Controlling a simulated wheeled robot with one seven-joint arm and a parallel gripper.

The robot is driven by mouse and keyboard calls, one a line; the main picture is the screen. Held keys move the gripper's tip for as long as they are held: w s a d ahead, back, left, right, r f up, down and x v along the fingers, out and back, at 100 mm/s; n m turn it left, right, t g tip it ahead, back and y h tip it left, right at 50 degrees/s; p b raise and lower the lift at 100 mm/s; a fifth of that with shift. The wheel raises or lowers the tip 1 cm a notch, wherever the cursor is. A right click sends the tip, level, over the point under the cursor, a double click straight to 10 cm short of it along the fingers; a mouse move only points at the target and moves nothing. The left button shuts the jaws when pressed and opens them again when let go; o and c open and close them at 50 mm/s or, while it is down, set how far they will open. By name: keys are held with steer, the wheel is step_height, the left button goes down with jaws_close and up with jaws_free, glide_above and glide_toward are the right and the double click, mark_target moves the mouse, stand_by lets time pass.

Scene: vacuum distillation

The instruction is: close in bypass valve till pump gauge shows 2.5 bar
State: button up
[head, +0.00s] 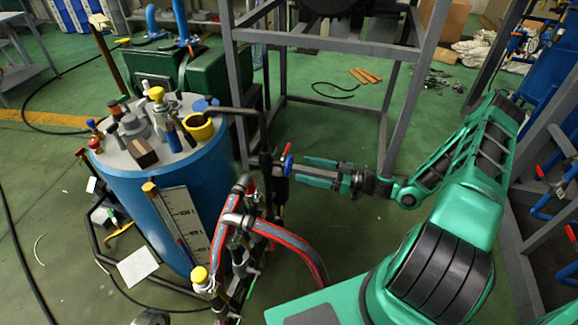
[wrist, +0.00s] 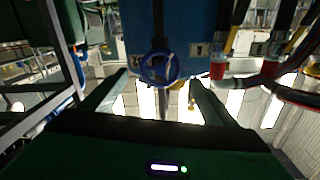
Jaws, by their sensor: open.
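A small blue handwheel (head: 289,165), which I take to be the bypass valve, sits on a dark upright pipe right of the blue tank. In the wrist view, the blue handwheel (wrist: 172,78) shows as a ring on a dark stem. My gripper (head: 301,170) points left at it with two green fingers apart and nothing held. In the wrist view, my gripper (wrist: 158,80) has one finger on each side of the wheel. Contact cannot be told. No pump gauge reading can be made out in either view.
A blue tank (head: 165,205) with several fittings on its lid stands at left. Red-grey hoses (head: 290,242) loop close below my gripper. A grey metal frame (head: 330,45) stands behind. Green floor (head: 345,125) is open between the frame's legs.

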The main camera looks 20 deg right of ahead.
mark_target(291, 166)
steer(key=x, duration=0.7)
steer(key=shift+w+a, duration=0.1)
